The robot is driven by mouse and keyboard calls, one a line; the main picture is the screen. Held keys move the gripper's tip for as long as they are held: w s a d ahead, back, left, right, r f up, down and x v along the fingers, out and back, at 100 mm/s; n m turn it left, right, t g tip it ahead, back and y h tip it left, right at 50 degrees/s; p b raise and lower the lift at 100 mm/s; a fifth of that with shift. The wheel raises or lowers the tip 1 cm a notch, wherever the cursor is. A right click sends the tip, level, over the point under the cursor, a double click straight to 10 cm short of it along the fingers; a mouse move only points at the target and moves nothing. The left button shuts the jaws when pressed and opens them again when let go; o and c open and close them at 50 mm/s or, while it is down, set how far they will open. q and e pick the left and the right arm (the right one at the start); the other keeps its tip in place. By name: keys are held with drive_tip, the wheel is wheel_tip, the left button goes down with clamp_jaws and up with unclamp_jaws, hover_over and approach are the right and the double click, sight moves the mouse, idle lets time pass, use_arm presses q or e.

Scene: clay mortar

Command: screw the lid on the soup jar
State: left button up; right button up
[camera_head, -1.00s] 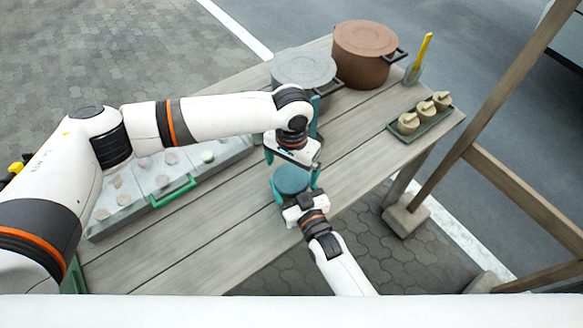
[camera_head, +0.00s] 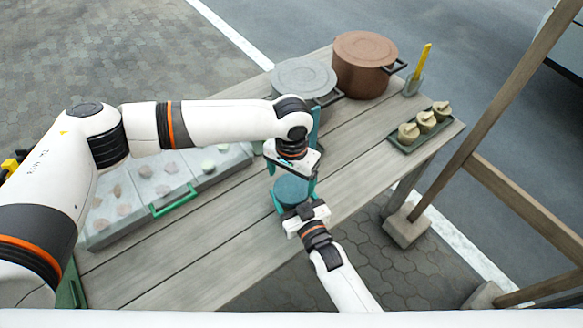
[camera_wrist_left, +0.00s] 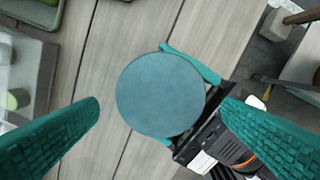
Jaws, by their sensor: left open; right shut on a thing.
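A round blue-teal disc (camera_wrist_left: 160,95), flat on top, fills the middle of the left wrist view. It also shows in the head view (camera_head: 291,191), near the table's front edge. I see it from above, so I cannot tell the lid from the jar or whether a jar is under it. My right gripper (camera_head: 294,196) is shut around it from the front, one finger on each side. My left gripper (camera_wrist_left: 160,108) is open above the disc, its two teal ribbed fingers wide apart on either side. The disc lies between them with gaps.
On the wooden table (camera_head: 215,250), a grey pot (camera_head: 303,75) and a brown pot (camera_head: 364,62) stand behind. A yellow-handled tool stands in a holder (camera_head: 412,84). A tray (camera_head: 432,132) with small jars is at right, a divided case (camera_head: 150,190) at left. A wooden post rises at right.

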sight(291, 187)
use_arm(q)
drive_tip(key=shift+f, duration=2.4)
drive_tip(key=c, duration=0.8)
drive_tip(key=o, duration=1.1)
drive_tip(key=shift+c, duration=0.2)
drive_tip(key=shift+d+r, duration=0.1)
drive_tip(key=shift+r, duration=2.2)
